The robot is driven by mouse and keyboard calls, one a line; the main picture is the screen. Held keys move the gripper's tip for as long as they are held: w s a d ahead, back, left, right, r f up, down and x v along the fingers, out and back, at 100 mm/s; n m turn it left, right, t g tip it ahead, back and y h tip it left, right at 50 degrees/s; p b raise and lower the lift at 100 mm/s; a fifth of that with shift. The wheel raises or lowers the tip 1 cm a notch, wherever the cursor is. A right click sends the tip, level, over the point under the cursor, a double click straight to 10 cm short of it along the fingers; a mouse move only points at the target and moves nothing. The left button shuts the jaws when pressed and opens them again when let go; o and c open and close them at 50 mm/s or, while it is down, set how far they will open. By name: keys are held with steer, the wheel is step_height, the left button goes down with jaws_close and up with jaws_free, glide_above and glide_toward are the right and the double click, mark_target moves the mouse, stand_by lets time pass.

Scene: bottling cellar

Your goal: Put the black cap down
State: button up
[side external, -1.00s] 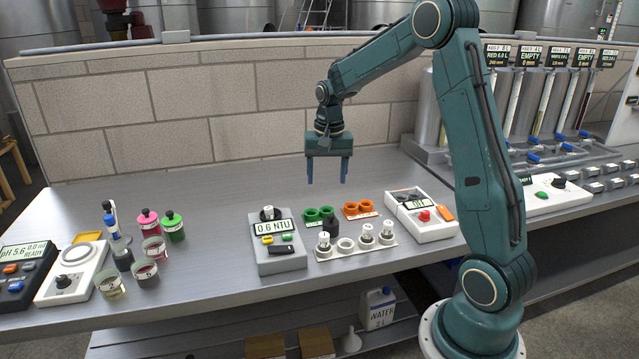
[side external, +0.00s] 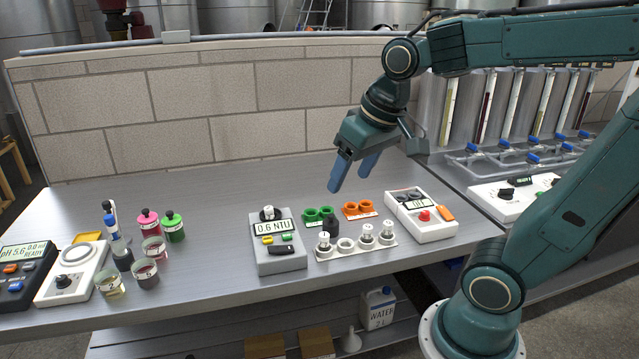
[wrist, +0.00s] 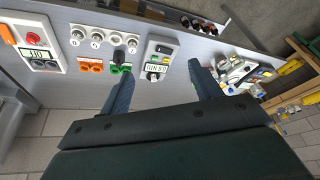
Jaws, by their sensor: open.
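The black cap (side external: 331,226) stands upright on the bench in the side view, between the green ring holder (side external: 319,214) and the white vial rack (side external: 352,246). It also shows as a small dark shape in the wrist view (wrist: 118,56), touching or close beside the green holder; I cannot tell which. My gripper (side external: 350,180) is open and empty, tilted in the air above the bench, up and slightly right of the cap. Its two blue fingers also show in the wrist view (wrist: 158,80), well apart with nothing between them.
The turbidity meter (side external: 279,245) stands left of the cap. The orange holder (side external: 358,209) and a white meter with a red knob (side external: 422,217) stand right. Sample cups and pink and green bottles (side external: 173,227) stand farther left. Bench near the wall is clear.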

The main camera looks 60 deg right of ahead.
steer(key=s+a+f+n+t, duration=0.1)
steer(key=s+a+n, duration=0.2)
steer(key=s, duration=0.4)
steer(key=shift+a+y, duration=0.25)
steer(key=shift+y, duration=0.05)
